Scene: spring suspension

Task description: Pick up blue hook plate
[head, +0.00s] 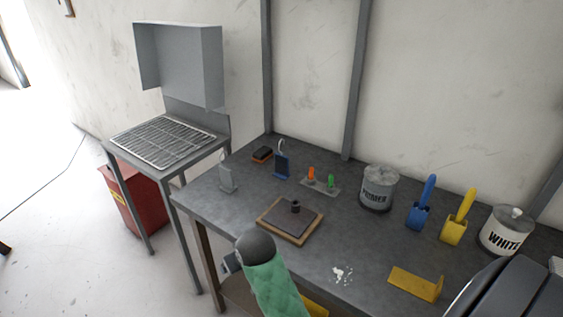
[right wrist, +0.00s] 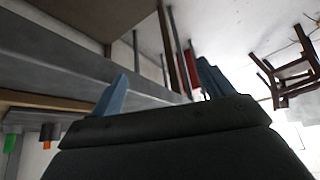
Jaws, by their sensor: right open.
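The blue hook plate (head: 281,166) stands upright near the back left of the dark table, with a pale hook at its top. A green padded arm with a dark rounded end, which appears to be my right arm, reaches up at the table's front edge. It is well in front of the plate and apart from it. In the right wrist view my right gripper (right wrist: 160,90) has its two blue fingers spread, with nothing held between them. The plate cannot be made out there. My left gripper is not in view.
A grate-topped stand (head: 165,142) adjoins at left.

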